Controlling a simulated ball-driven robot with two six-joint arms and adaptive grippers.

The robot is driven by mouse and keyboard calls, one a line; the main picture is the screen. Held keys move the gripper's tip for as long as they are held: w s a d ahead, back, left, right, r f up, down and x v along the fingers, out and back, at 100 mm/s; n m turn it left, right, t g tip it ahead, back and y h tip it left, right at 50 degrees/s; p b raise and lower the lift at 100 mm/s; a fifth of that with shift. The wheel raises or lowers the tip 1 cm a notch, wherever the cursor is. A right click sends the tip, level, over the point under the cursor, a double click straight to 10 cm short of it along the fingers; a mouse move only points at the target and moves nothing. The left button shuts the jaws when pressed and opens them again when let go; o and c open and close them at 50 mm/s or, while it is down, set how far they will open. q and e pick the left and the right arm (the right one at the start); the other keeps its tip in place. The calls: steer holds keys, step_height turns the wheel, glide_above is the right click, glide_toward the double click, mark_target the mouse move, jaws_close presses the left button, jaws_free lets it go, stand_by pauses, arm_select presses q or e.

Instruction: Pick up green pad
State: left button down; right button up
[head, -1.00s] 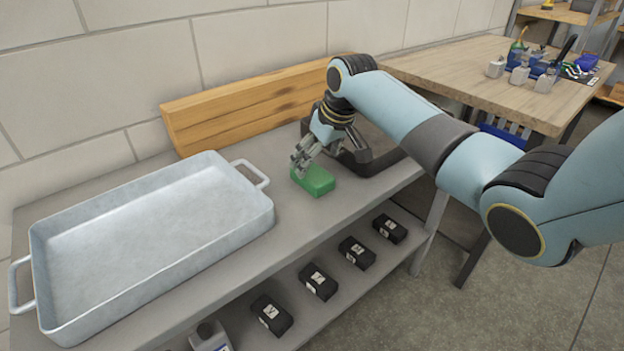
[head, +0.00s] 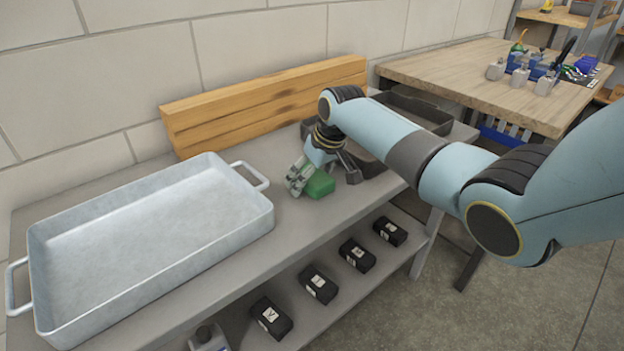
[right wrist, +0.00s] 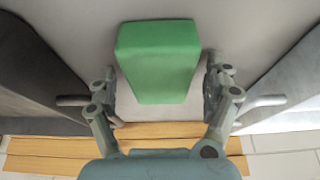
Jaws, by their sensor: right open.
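The green pad (head: 320,184) lies on the grey bench top, just right of the metal tray. My right gripper (head: 322,180) is down at the pad, with one finger on its left side and the other on its right. In the right wrist view the green pad (right wrist: 158,60) sits between the two open fingers of my right gripper (right wrist: 160,90), with a narrow gap visible on each side. My left gripper is in neither view.
A large metal tray (head: 262,215) with handles stands at the left. A dark tray (head: 420,108) lies behind my right arm. A wooden board (head: 262,100) leans on the wall. Black boxes (head: 318,284) sit on the lower shelf. A wooden table (head: 450,76) stands at the back right.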

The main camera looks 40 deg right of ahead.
steer(key=shift+s+f, duration=0.1)
steer(key=shift+f, duration=0.05)
steer(key=c, duration=1.3)
steer(key=shift+o, duration=0.2)
